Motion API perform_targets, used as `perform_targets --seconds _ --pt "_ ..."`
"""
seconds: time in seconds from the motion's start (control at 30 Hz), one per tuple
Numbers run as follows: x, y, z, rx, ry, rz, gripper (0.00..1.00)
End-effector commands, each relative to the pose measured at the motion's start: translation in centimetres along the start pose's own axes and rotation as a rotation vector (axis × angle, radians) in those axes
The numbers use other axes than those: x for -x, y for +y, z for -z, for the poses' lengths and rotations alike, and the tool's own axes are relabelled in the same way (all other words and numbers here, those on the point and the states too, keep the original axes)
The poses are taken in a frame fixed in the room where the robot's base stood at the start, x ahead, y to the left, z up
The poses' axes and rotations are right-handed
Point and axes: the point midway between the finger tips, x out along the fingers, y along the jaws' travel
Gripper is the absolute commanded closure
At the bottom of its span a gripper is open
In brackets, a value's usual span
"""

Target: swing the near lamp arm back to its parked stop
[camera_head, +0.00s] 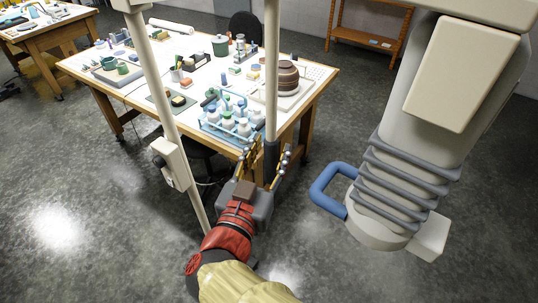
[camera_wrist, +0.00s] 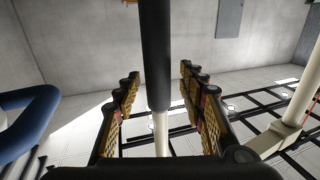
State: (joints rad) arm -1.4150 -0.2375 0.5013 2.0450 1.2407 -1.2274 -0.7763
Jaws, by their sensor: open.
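A thin pale upright rod (camera_head: 271,80) with a dark grip sleeve (camera_head: 271,157) hangs in front of the table; I cannot tell whether it belongs to the near lamp arm. My gripper (camera_head: 262,165) is open, its fingers pointing up and away, one on each side of the sleeve. In the wrist view the sleeve (camera_wrist: 155,60) stands upright between the spread fingers, with a gap visible on both sides. Its paler lower end (camera_wrist: 161,135) shows below. The rod's upper end is out of view.
A bulky pale housing (camera_head: 425,110) with a blue loop handle (camera_head: 325,188) hangs close on the right. A slanted pale pole (camera_head: 158,85) with a box (camera_head: 171,163) stands left. The worktable (camera_head: 85,66) behind holds a bottle rack (camera_head: 232,128) and a brown pot (camera_head: 288,77).

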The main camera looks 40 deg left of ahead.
Motion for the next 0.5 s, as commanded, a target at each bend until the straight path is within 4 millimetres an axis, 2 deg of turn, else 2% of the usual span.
perform_targets --seconds 0.3,0.5 --pt "0.2 -0.1 6.0 -0.005 0.003 0.002 0.59" --pt "0.2 -0.1 8.2 -0.001 0.001 0.002 0.59"
